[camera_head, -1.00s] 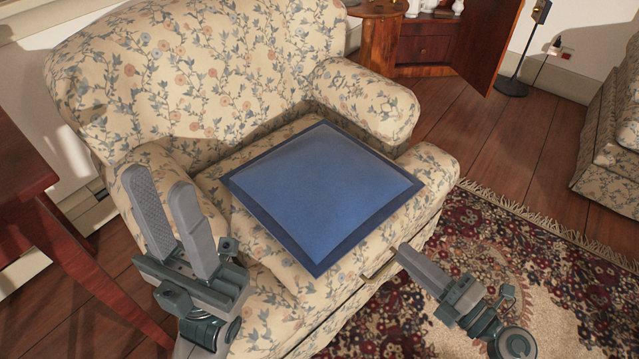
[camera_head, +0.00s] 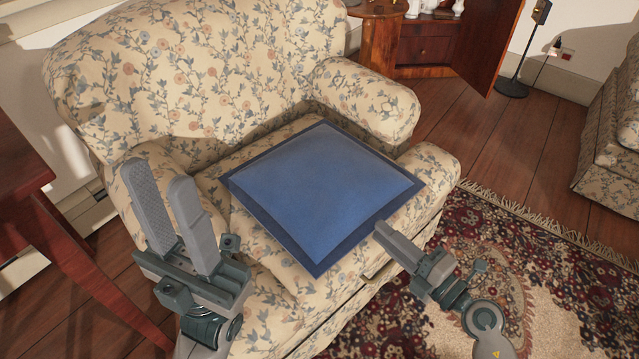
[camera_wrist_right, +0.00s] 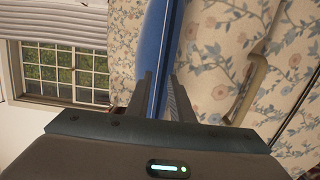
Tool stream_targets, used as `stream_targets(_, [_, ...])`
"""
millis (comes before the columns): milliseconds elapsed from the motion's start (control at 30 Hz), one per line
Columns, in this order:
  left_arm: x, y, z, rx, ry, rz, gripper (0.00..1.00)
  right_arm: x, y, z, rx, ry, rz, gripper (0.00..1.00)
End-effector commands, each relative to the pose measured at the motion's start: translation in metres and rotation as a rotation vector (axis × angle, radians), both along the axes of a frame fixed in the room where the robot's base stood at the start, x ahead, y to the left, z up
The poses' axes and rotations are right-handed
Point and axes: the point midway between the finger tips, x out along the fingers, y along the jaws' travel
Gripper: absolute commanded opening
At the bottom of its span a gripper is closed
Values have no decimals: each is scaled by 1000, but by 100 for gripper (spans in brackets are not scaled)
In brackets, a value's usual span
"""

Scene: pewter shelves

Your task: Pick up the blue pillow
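The blue pillow (camera_head: 325,190), with a darker blue border, lies flat on the seat of the floral armchair (camera_head: 190,70). My right gripper (camera_head: 381,229) is at the pillow's front right edge. In the right wrist view its two fingers (camera_wrist_right: 163,98) stand apart, with the edge of the pillow (camera_wrist_right: 165,45) between them. I cannot tell whether either finger touches it. My left gripper (camera_head: 160,183) is open and empty, above the chair's left arm and apart from the pillow.
A dark red wooden table (camera_head: 35,190) stands at the left. A patterned rug (camera_head: 520,260) covers the floor at the right. A wooden cabinet (camera_head: 425,45) and a second floral seat (camera_head: 612,150) are farther off. The chair's right arm (camera_head: 365,100) rises behind the pillow.

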Motion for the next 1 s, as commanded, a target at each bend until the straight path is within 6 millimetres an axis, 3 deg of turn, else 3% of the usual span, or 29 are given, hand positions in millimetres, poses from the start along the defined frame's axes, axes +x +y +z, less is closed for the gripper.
stream_targets(300, [-1,-2,8,-11,-40,-15,31,26,23,0,1,-1,1,20])
stream_targets(800, [0,-3,9,-22,-34,-17,31,28,24,0,0,1,0,20])
stream_targets(900, [1,-3,7,-20,-30,-15,31,27,24,0,-1,1,0,0])
stream_targets(1000, [1,-3,7,-17,-29,-14,31,28,24,2,2,-2,0,0])
